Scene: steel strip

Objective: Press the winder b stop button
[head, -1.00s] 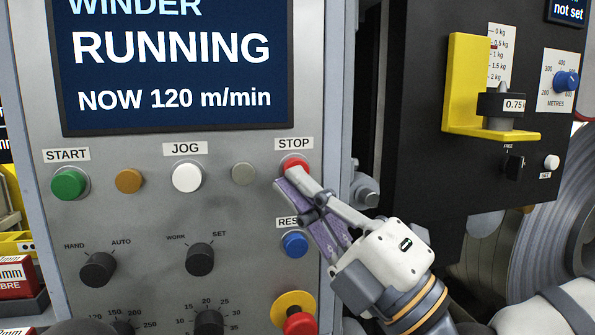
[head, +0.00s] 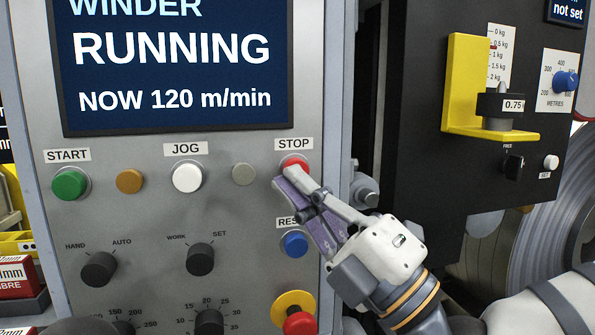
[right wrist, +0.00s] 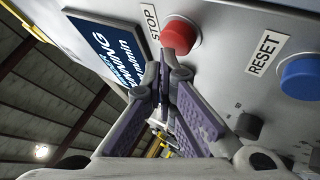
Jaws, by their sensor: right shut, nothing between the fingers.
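The red STOP button (head: 295,161) sits at the upper right of the grey winder panel (head: 140,215), under its STOP label. My right gripper (head: 284,176) is shut and empty, with its fingertips at the lower edge of the button in the head view. The right wrist view shows the red button (right wrist: 181,34) just beyond the closed purple-padded fingers (right wrist: 167,62). I cannot tell whether the tips touch it. The display (head: 175,70) reads WINDER, RUNNING, NOW 120 m/min. My left gripper is not in view.
The blue RESET button (head: 294,244) lies just below the fingers, with a red emergency-type button (head: 299,322) on yellow further down. White JOG (head: 187,177) and green START (head: 69,184) buttons lie left. A black unit with a yellow bracket (head: 460,90) stands right.

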